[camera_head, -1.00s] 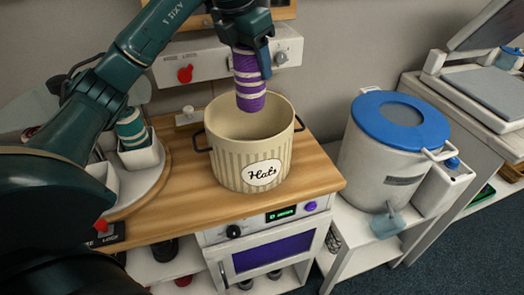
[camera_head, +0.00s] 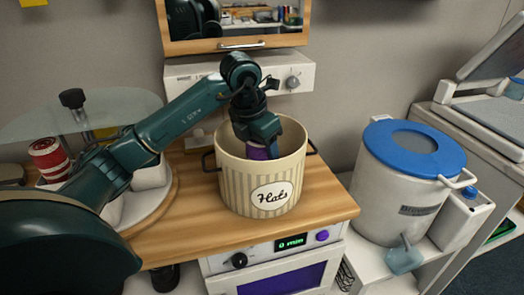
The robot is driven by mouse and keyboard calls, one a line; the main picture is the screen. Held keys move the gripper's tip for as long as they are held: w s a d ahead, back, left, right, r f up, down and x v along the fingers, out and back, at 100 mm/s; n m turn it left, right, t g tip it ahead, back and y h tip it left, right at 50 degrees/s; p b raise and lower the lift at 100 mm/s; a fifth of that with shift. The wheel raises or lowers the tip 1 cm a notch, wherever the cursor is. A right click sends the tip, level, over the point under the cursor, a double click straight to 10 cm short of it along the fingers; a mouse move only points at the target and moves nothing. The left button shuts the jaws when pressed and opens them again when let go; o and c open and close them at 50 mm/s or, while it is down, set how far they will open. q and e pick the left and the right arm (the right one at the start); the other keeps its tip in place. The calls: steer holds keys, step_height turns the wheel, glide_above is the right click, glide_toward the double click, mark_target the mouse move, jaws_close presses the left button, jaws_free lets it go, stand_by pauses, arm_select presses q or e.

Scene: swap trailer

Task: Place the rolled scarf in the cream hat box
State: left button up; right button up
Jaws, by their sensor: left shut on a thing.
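The cream hat box (camera_head: 241,193), striped and labelled "Hats", stands open on the wooden counter. My left gripper (camera_head: 259,140) reaches down into its mouth and is shut on the purple rolled scarf (camera_head: 256,152). Only a small purple part of the scarf shows below the fingers; the rest is hidden by the gripper and the box's front wall. I cannot tell whether the scarf touches the bottom. My right gripper is not in view.
A white bin with a blue lid (camera_head: 413,147) stands right of the counter. A round tray (camera_head: 165,200) with white containers and a red-and-white roll (camera_head: 48,158) is at left. A wooden-framed cabinet (camera_head: 237,42) hangs above the box.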

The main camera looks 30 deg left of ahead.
arm_select(q)
steer(key=shift+f, duration=0.3)
steer(key=shift+f, duration=0.2)
steer(key=o, duration=1)
steer(key=v, duration=1.2)
steer(key=shift+s+r+p, duration=0.1)
steer(key=shift+r+p, duration=0.1)
steer(key=shift+p, duration=0.2)
